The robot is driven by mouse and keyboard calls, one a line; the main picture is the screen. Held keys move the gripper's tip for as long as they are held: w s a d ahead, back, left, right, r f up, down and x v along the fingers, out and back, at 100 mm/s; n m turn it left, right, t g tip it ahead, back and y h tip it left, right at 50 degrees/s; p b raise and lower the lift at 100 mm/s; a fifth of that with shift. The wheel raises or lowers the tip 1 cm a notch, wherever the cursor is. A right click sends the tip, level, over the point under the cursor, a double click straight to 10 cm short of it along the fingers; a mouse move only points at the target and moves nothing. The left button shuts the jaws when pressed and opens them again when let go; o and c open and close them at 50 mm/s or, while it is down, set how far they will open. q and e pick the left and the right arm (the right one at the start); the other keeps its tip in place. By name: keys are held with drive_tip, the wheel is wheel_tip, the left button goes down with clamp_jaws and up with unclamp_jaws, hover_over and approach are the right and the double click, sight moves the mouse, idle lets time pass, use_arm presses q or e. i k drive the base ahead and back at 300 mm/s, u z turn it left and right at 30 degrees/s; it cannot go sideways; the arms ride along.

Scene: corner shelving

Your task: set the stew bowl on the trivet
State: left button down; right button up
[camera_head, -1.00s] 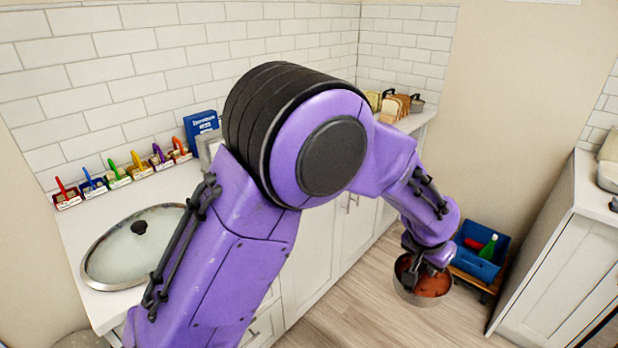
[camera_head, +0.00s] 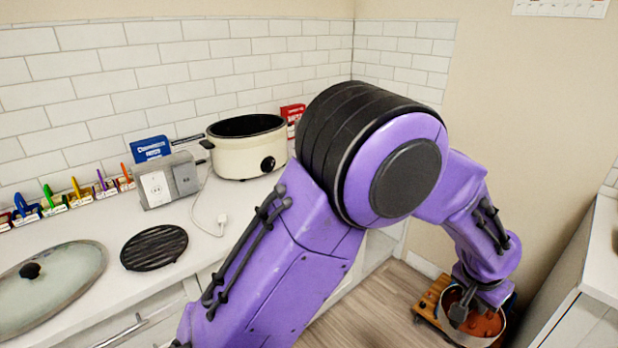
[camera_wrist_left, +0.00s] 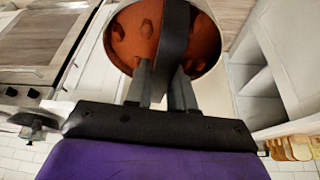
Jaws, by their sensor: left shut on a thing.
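The stew bowl (camera_head: 484,326), a metal bowl with orange-brown stew, is at the lower right of the head view, above the floor and away from the counter. The trivet (camera_head: 154,247), a black round ribbed disc, lies bare on the white counter, well left of the gripper. My right gripper is not in view.
A glass lid (camera_head: 58,280) lies left of the trivet. Colourful handled items line the wall. A wooden dolly (camera_head: 432,298) is on the floor beside the bowl.

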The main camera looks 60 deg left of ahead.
sight(156, 245)
drive_tip(key=i, duration=1.1)
drive_tip(key=u, duration=2.25)
